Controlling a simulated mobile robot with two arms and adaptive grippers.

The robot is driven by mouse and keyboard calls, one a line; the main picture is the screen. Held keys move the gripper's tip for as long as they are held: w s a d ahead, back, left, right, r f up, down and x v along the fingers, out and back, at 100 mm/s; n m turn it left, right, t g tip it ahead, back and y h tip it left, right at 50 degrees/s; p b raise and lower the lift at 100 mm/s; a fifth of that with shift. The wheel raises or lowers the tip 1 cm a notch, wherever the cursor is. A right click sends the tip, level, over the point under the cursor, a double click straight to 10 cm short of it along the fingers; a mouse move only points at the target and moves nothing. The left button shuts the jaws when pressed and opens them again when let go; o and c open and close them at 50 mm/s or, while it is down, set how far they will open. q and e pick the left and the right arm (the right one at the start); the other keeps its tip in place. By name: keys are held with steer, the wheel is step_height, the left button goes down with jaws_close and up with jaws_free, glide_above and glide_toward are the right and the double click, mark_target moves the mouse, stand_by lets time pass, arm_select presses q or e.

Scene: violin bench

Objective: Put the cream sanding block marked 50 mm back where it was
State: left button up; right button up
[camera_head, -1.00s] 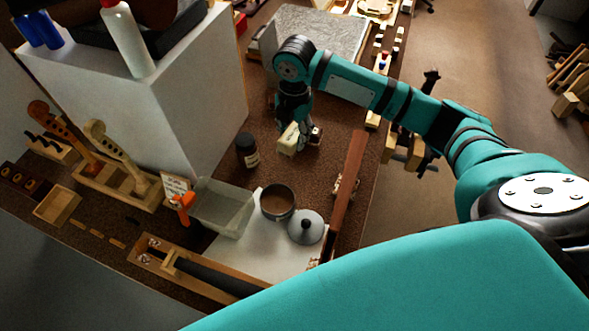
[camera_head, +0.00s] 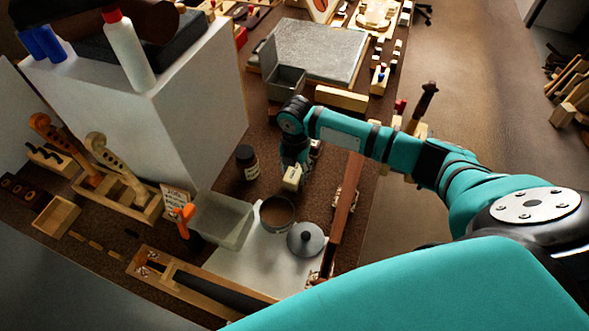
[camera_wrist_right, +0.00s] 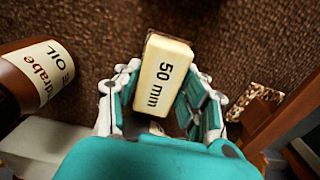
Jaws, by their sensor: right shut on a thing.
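The cream sanding block (camera_head: 292,177) is in my right gripper, which hangs over the brown bench just behind the round pot. In the right wrist view the block (camera_wrist_right: 161,75) shows the text "50 mm" and sits between the two fingers of my right gripper (camera_wrist_right: 160,100). Its far end sticks out beyond the fingers. Whether the block touches the bench cannot be told. My right gripper (camera_head: 292,168) is partly hidden by its own wrist in the head view. My left gripper is not in view.
A dark bottle (camera_head: 247,162) stands left of the gripper; its label with "OIL" shows in the wrist view (camera_wrist_right: 35,75). A round pot (camera_head: 277,214), a grey lid (camera_head: 305,240) and a translucent tub (camera_head: 222,219) lie nearer. A grey stone slab (camera_head: 318,50) is farther back.

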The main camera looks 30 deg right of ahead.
mark_target(295, 171)
steer(key=o, duration=1)
steer(key=shift+f, duration=0.1)
step_height(295, 171, up, 12)
steer(key=shift+r, duration=0.2)
